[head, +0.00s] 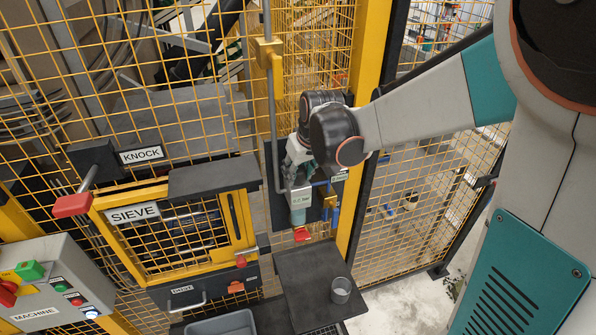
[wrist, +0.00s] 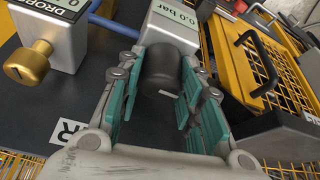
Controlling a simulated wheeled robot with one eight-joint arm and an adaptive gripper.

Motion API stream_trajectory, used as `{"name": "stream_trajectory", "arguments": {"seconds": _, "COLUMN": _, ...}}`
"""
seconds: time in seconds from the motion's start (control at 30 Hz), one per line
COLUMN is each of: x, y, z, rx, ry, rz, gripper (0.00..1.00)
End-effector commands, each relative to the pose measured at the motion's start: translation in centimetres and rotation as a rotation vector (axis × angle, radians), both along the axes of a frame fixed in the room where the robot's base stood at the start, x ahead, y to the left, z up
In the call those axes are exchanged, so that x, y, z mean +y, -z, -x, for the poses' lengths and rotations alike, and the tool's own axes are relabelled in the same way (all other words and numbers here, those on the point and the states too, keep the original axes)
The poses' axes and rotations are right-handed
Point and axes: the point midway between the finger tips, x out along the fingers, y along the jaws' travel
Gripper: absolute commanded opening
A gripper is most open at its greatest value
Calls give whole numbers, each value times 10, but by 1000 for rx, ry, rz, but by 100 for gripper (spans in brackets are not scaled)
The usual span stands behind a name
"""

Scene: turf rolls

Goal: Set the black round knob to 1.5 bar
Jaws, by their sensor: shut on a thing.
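The black round knob (wrist: 160,68) is in the wrist view, on the front of a pale grey regulator unit. The teal-padded fingers of my gripper (wrist: 161,80) are on either side of the knob and shut on it. The unit's display (wrist: 178,17) appears to read 0.0 Bar. In the head view my gripper (head: 297,158) reaches down to the regulator unit (head: 301,198) on the dark panel. The unit's small display text there is hard to read, and the knob is hidden by my gripper.
A brass knob (wrist: 28,62) on a grey unit is at the left in the wrist view. The yellow SIEVE cage (head: 180,225), KNOCK lever (head: 74,204) and MACHINE box (head: 45,285) are left of the panel. A glass (head: 341,290) stands on the dark shelf below.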

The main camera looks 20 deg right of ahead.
Motion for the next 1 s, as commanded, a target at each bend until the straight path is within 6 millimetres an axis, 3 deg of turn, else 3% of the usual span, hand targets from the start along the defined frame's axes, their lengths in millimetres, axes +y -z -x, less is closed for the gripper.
{"name": "stream_trajectory", "arguments": {"seconds": 0.6, "x": 1, "y": 1, "z": 0, "rx": -1, "ry": 390, "rz": 1, "gripper": 10}}
{"name": "stream_trajectory", "arguments": {"seconds": 1.0, "x": 0, "y": 0, "z": 0, "rx": 1, "ry": 477, "rz": 1, "gripper": 10}}
